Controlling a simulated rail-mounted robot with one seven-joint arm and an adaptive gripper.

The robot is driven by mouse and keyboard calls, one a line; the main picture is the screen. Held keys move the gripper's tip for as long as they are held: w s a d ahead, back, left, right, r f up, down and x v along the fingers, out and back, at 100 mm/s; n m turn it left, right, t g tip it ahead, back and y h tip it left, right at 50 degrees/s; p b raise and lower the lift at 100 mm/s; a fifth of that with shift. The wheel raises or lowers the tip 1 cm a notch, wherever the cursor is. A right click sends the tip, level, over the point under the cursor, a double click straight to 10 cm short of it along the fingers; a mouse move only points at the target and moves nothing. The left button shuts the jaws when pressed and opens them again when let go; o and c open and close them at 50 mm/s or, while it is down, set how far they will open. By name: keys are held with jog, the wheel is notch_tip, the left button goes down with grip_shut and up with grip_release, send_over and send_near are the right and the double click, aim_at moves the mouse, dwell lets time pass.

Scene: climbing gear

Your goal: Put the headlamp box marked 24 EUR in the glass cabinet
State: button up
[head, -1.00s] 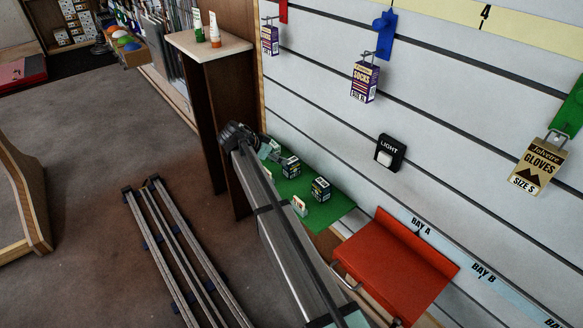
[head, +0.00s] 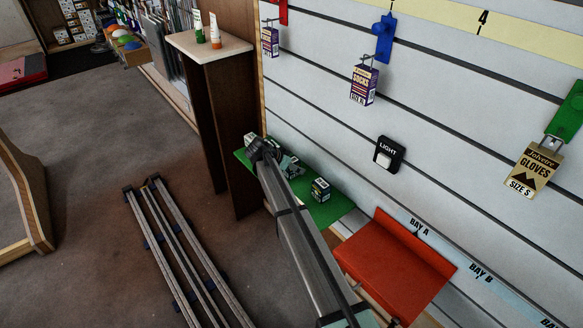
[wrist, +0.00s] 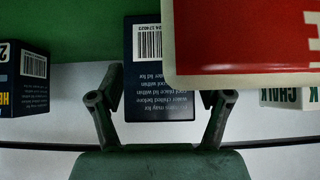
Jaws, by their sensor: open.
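Several small dark headlamp-sized boxes stand on the green shelf (head: 330,211). One box (head: 320,189) stands clear at its right; another (head: 250,139) is at its left end, partly behind my arm. My gripper (wrist: 163,98) is open, its fingers on either side of a dark blue box (wrist: 155,75) with a barcode and upside-down small print. I cannot tell whether they touch it. Its price face is not visible. A second dark box (wrist: 22,80) at the wrist view's left shows a cut-off "2". I see no glass cabinet.
A red sign with a pale border (wrist: 245,35) covers the upper right of the wrist view, overlapping the middle box. A chalk box (wrist: 290,97) is beyond it. A red shelf (head: 393,262) is empty. Socks and gloves hang on the slatted wall (head: 450,120).

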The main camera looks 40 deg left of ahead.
jog(key=shift+w+f, duration=0.3)
jog(key=shift+f, duration=0.05)
jog(key=c, duration=1.4)
jog(key=shift+o, duration=0.2)
